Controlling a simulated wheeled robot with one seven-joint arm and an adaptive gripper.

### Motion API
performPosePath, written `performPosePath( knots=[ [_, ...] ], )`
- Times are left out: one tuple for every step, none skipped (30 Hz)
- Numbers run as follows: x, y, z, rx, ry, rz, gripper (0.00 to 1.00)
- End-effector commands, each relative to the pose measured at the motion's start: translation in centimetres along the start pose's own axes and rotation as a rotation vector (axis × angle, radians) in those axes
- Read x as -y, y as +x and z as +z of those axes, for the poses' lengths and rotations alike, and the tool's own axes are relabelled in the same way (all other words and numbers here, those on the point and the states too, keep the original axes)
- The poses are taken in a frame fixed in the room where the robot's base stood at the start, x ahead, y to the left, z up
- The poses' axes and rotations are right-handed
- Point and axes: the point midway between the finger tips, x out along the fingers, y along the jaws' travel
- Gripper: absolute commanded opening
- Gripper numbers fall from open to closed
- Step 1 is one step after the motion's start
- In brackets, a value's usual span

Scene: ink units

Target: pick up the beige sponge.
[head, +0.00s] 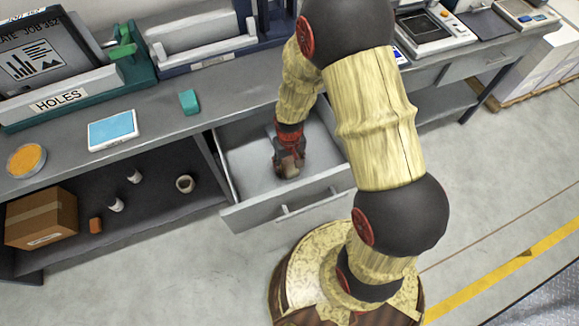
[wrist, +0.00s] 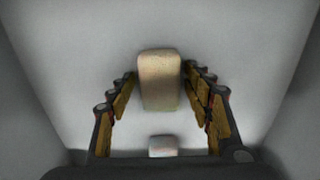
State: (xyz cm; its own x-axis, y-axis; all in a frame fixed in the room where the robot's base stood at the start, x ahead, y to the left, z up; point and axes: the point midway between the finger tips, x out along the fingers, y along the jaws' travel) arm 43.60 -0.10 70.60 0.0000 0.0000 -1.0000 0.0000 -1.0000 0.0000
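The beige sponge (wrist: 160,82) is a rounded pale block on the light floor of the open drawer (head: 240,160). In the wrist view it lies upright in the picture, between the two fingers of my gripper (wrist: 159,75). The fingers are apart, one along each side of the sponge, with a thin gap visible by each fingertip. In the head view my gripper (head: 288,160) reaches down into the drawer. There the gripper hides most of what lies beneath it.
A small pale block (wrist: 163,146) lies near the gripper base in the wrist view. Drawer walls surround the gripper. On the bench above are a teal block (head: 189,101), a blue-topped pad (head: 112,130) and an orange-filled round dish (head: 27,160). A cardboard box (head: 42,217) sits on the lower shelf.

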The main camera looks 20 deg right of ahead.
Motion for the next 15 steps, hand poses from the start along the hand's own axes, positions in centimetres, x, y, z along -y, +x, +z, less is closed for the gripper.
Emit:
performPosePath(
  knots=[
    [0.00, 0.00, 0.01, 0.000, 0.000, 0.000, 0.46],
    [0.00, 0.00, 0.01, 0.000, 0.000, 0.000, 0.45],
    [0.00, 0.00, 0.01, 0.000, 0.000, 0.000, 0.42],
    [0.00, 0.00, 0.02, 0.000, 0.000, 0.000, 0.41],
    [0.00, 0.00, 0.02, 0.000, 0.000, 0.000, 0.39],
    [0.00, 0.00, 0.02, 0.000, 0.000, 0.000, 0.37],
    [0.00, 0.00, 0.01, 0.000, 0.000, 0.000, 0.35],
    [0.00, 0.00, 0.02, 0.000, 0.000, 0.000, 0.33],
    [0.00, 0.00, 0.02, 0.000, 0.000, 0.000, 0.31],
    [0.00, 0.00, 0.02, 0.000, 0.000, 0.000, 0.29],
    [0.00, 0.01, 0.02, 0.000, 0.000, 0.000, 0.27],
    [0.00, 0.01, 0.02, 0.000, 0.000, 0.000, 0.25],
    [0.00, 0.01, 0.02, 0.000, 0.000, 0.000, 0.23],
    [0.00, 0.00, 0.02, 0.000, 0.000, 0.000, 0.22],
    [0.00, 0.00, 0.02, 0.000, 0.000, 0.000, 0.20]
  ],
)
